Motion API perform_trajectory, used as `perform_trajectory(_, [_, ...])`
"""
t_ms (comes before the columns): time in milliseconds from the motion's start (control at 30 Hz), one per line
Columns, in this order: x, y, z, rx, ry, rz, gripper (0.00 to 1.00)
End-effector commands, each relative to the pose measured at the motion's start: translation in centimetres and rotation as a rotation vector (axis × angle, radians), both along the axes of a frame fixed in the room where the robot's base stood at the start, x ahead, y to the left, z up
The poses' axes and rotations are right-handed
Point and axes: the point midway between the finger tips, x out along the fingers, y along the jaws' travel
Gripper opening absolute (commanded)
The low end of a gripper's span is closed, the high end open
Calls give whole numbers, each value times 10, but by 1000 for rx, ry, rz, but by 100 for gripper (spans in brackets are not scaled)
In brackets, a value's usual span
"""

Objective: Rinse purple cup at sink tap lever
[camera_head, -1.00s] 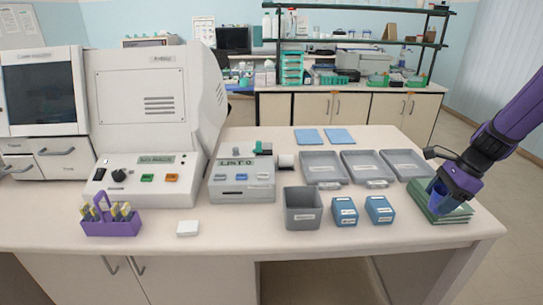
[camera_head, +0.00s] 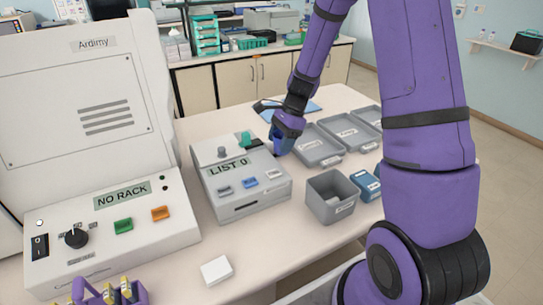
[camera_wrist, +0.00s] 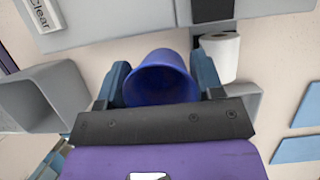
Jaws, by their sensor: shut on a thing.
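My gripper (camera_head: 285,138) hangs over the worktop at the back right of the LIST printer, left of the grey trays. It is shut on a blue-purple cup (camera_wrist: 160,78), which shows between the two blue-grey fingers in the wrist view. In the head view the cup is small and hard to tell from the fingers. No sink or tap lever shows in either view now.
The printer (camera_head: 240,190) and a staining machine reading NO RACK (camera_head: 120,195) stand at left. Grey trays (camera_head: 318,146), a grey bin (camera_head: 331,205) and a blue box (camera_head: 366,186) are at right. A white roll (camera_wrist: 219,55) and blue pads (camera_wrist: 298,148) show in the wrist view.

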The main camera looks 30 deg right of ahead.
Motion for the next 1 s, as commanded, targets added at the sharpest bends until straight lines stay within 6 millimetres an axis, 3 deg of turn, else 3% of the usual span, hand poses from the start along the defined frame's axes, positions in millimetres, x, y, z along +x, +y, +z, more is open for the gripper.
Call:
perform_trajectory(533, [0, 0, -57, 1, 1, 0, 37])
perform_trajectory(933, [0, 0, -63, 0, 0, 1, 37])
perform_trajectory(967, [0, 0, -63, 0, -1, 1, 65])
perform_trajectory(1000, [0, 0, -63, 0, -1, 1, 71])
